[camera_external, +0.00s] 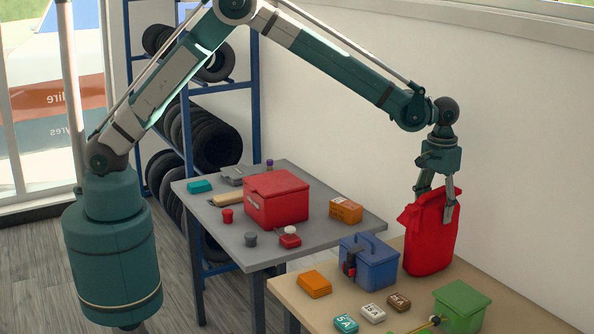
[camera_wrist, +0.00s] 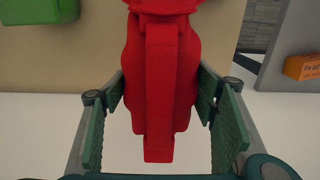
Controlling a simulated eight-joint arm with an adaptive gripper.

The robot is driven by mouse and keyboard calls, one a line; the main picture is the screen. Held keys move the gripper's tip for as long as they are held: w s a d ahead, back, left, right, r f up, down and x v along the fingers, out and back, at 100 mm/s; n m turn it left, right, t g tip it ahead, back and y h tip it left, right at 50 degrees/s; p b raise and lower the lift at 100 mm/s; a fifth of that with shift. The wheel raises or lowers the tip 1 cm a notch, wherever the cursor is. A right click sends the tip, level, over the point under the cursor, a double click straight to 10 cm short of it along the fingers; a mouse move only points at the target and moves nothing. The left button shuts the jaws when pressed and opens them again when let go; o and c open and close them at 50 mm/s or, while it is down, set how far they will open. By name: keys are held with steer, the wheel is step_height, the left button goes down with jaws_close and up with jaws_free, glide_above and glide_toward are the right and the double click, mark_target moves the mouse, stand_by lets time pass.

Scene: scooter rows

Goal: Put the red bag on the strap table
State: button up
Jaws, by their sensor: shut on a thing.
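The red bag (camera_external: 430,240) is upright at the back of the tan table (camera_external: 293,293). My gripper (camera_external: 434,203) is above it, with its fingers down on either side of the bag's upper part, shut on it. In the wrist view the red bag (camera_wrist: 160,90) fills the space between the two green fingers of my gripper (camera_wrist: 160,97). I cannot tell whether the bag's base touches the tabletop. The grey table (camera_external: 225,238) stands to the left. No label shows which one is the strap table.
On the tan table, a blue box (camera_external: 370,268) stands just left of the bag and a green box (camera_external: 462,305) in front. Small blocks and an orange box (camera_external: 314,284) lie near. The grey table holds a red box (camera_external: 277,203) and an orange carton (camera_external: 346,210).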

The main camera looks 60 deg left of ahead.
steer(key=shift+f, duration=0.15)
steer(key=o, duration=1.4)
step_height(320, 180, up, 12)
steer(key=shift+r+b, duration=0.2)
steer(key=shift+b, duration=0.1)
steer(key=shift+a, duration=0.1)
